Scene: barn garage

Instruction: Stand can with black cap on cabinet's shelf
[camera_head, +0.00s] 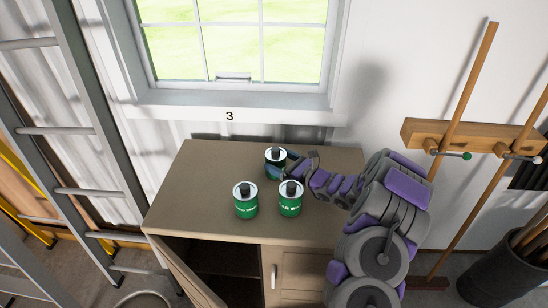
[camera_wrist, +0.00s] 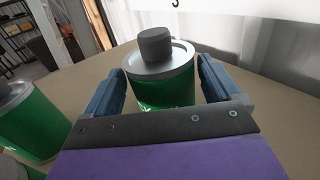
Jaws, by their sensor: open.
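Three green cans with silver lids and dark caps stand upright on the cabinet's top (camera_head: 190,190). The back can (camera_head: 275,152) is at my gripper (camera_head: 279,167). In the wrist view this can (camera_wrist: 165,92) has a dark grey or black cap and stands between the open fingers of my gripper (camera_wrist: 162,80), with its front partly hidden by my gripper. The front left can (camera_head: 246,205) and front right can (camera_head: 290,204) stand nearer the cabinet's front edge. The cabinet's left door (camera_head: 185,270) is open, showing a dark inside (camera_head: 228,262); its shelf is hard to make out.
The cabinet's right door (camera_head: 298,275) is shut. A ladder (camera_head: 85,135) stands at the left. A wooden rack (camera_head: 475,137) with long-handled tools hangs at the right, above a dark bin (camera_head: 505,265). The left part of the top is clear. Another can (camera_wrist: 30,120) shows at the wrist view's left.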

